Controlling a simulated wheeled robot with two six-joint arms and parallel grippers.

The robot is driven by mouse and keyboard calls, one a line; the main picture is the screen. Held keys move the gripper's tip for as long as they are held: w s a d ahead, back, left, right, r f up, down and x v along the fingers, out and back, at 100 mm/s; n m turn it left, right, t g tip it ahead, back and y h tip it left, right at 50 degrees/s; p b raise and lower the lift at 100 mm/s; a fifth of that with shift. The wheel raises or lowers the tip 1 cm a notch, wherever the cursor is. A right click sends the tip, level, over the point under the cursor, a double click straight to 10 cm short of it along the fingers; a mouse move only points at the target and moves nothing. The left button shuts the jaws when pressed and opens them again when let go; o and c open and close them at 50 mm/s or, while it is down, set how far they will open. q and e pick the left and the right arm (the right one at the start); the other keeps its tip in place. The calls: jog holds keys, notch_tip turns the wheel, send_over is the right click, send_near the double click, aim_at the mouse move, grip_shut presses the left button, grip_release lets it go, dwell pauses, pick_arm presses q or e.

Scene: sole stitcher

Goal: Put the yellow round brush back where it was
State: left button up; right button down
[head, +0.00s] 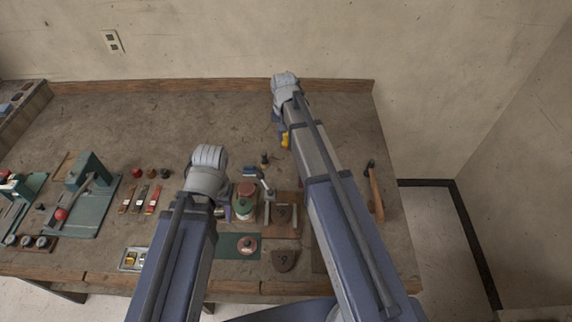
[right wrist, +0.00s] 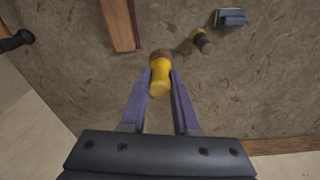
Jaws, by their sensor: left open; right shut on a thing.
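The yellow round brush (head: 285,141) is held by my right gripper over the back middle of the table. In the right wrist view the brush (right wrist: 160,86) has a yellow body and a brown end, and my right gripper (right wrist: 161,76) is shut on it, one finger on each side. I cannot tell whether the brush touches the table.
A small dark brush (head: 264,158) stands near a blue block (head: 249,170); both also show in the right wrist view. A hammer (head: 375,192) lies at right. The back left of the table is clear.

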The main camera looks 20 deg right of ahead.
pick_arm(q)
jog(key=shift+f+b, duration=5.15)
pick_arm(e)
jog(key=shift+f, duration=5.15)
pick_arm(q)
jog(key=shift+r, duration=0.15)
pick_arm(e)
jog(key=shift+r, duration=0.15)
pick_arm(q)
jog(key=shift+f, duration=0.25)
pick_arm(e)
jog(key=c, duration=1.1)
grip_release()
jog(key=shift+f, duration=0.25)
jog(key=o, duration=0.4)
jog(key=shift+r, duration=0.1)
pick_arm(q)
jog(key=shift+r, duration=0.15)
pick_arm(e)
jog(key=shift+o, duration=0.2)
